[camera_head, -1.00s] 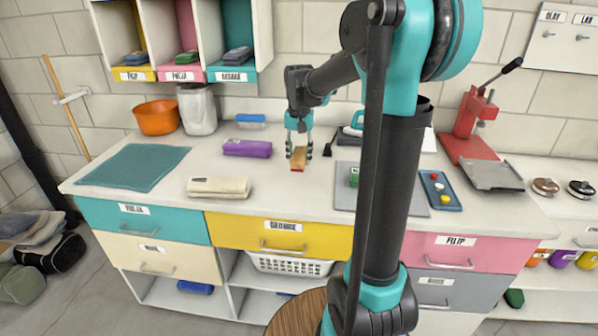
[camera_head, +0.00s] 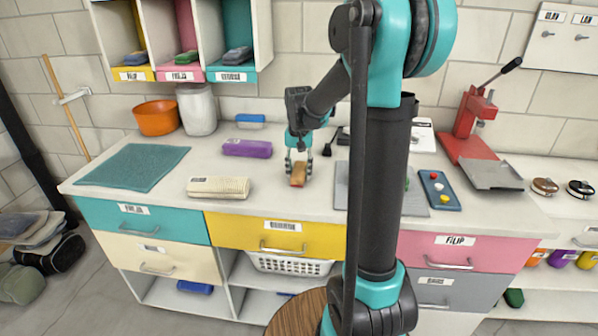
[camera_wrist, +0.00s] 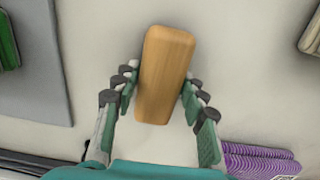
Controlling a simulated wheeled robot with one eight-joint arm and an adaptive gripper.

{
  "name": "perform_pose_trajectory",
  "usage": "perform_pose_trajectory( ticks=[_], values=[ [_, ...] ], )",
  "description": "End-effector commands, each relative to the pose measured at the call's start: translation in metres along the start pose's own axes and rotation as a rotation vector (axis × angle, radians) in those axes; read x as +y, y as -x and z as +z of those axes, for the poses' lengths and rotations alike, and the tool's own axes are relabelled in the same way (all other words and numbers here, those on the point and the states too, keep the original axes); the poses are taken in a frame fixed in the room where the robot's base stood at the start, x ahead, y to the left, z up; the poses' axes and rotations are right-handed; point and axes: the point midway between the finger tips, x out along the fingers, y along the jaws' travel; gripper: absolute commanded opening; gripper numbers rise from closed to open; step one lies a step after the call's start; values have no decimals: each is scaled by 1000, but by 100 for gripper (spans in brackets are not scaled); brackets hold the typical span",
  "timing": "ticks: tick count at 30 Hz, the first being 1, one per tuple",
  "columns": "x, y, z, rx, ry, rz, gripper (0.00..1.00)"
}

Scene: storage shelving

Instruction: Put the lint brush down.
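The lint brush (camera_head: 299,174), with a wooden tan back and a bit of red at its lower edge in the head view, appears to rest on the white countertop (camera_head: 265,190) near the front edge, above the yellow drawer. In the wrist view the brush (camera_wrist: 165,75) lies lengthwise between the fingers, its far end beyond the tips. My gripper (camera_head: 298,170) is over the brush with a finger on each side. In the wrist view my gripper (camera_wrist: 160,90) is open, with narrow gaps beside the brush. The brush's underside is hidden.
A cream folded cloth (camera_head: 218,187) lies to the left and a purple bundle (camera_head: 247,148) behind left. A grey mat (camera_head: 342,190) is to the right, partly hidden by my arm. A blue tray (camera_head: 440,190) with coloured knobs lies beyond. Bare countertop surrounds the brush.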

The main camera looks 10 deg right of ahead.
Motion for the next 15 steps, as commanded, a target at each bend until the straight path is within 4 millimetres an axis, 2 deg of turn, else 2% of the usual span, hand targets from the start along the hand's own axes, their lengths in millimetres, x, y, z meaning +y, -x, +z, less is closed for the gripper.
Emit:
perform_pose_trajectory(
  ticks=[1,3,11,15],
  values=[
    [0,0,0,0,0,0,52],
    [0,0,0,0,0,0,59],
    [0,0,0,0,0,0,59],
    [0,7,0,0,0,0,59]
  ],
)
